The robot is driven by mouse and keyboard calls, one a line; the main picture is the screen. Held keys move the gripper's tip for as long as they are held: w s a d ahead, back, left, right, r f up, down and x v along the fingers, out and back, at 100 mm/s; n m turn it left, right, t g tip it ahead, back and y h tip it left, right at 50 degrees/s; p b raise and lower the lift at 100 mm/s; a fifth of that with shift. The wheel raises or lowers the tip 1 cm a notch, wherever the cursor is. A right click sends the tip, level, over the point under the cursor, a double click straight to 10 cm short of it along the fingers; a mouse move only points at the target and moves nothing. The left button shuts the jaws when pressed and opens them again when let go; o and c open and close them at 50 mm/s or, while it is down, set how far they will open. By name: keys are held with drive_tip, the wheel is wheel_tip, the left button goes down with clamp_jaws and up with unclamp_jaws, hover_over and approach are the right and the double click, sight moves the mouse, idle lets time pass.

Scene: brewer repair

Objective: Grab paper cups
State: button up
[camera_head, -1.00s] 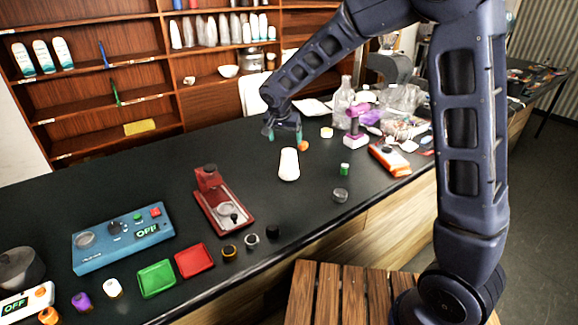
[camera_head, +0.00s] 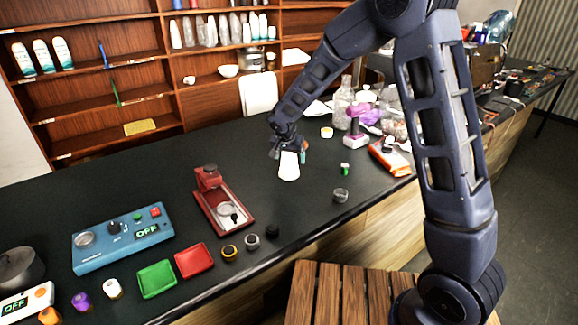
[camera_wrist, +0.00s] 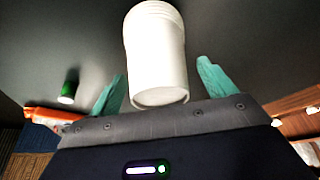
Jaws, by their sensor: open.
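The white paper cups (camera_head: 289,167) stand as one nested stack on the black counter, near its middle. In the wrist view the stack (camera_wrist: 156,55) looks like a white ribbed cylinder between my two teal fingertips. My gripper (camera_wrist: 158,92) is open, with one finger on each side of the stack. A gap shows on both sides, so the fingers do not appear to touch it. In the head view my gripper (camera_head: 289,148) is right at the stack and hides its upper part.
A red press-like device (camera_head: 222,200) stands to the left and a small green-capped container (camera_head: 345,169) to the right.

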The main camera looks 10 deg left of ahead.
drive_tip(key=c, duration=1.1)
drive_tip(key=shift+o, duration=0.2)
drive_tip(key=shift+r, duration=0.1)
